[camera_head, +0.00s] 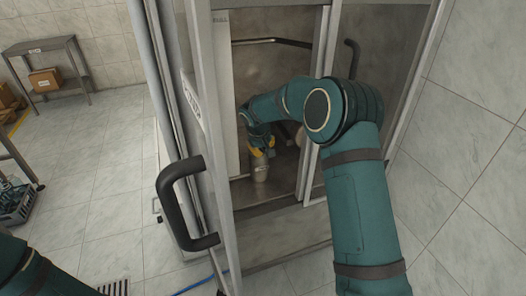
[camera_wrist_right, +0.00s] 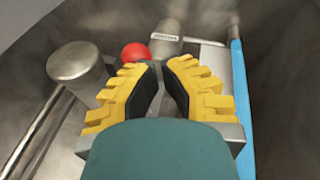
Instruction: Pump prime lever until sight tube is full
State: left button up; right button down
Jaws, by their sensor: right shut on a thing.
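My right gripper (camera_head: 262,150) reaches into the open cabinet, above a grey metal cylinder (camera_head: 260,172) with a label. In the right wrist view, its yellow fingers (camera_wrist_right: 162,70) are closed in towards each other. A red ball knob (camera_wrist_right: 135,53), which looks like the end of the prime lever, sits just past the left fingertip and is partly hidden by it. The rest of the lever is hidden by the fingers. A blue tube or strip (camera_wrist_right: 242,110) runs along the right; I cannot tell whether it is the sight tube or its level. My left gripper is out of view.
The cabinet's door frame and black handle (camera_head: 183,200) stand left of my right arm. In the wrist view, a round metal post (camera_wrist_right: 75,62) is at left and a labelled metal part (camera_wrist_right: 166,38) ahead. A side table (camera_head: 40,46) with a box stands far left.

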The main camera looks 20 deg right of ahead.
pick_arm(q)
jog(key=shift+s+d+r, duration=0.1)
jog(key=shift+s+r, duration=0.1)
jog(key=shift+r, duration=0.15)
pick_arm(e)
jog(key=s+a+r, duration=0.1)
jog(key=s+r, duration=0.3)
jog(key=shift+r, duration=0.3)
jog(key=c, duration=1.7)
grip_release()
jog(key=shift+w+a, duration=0.1)
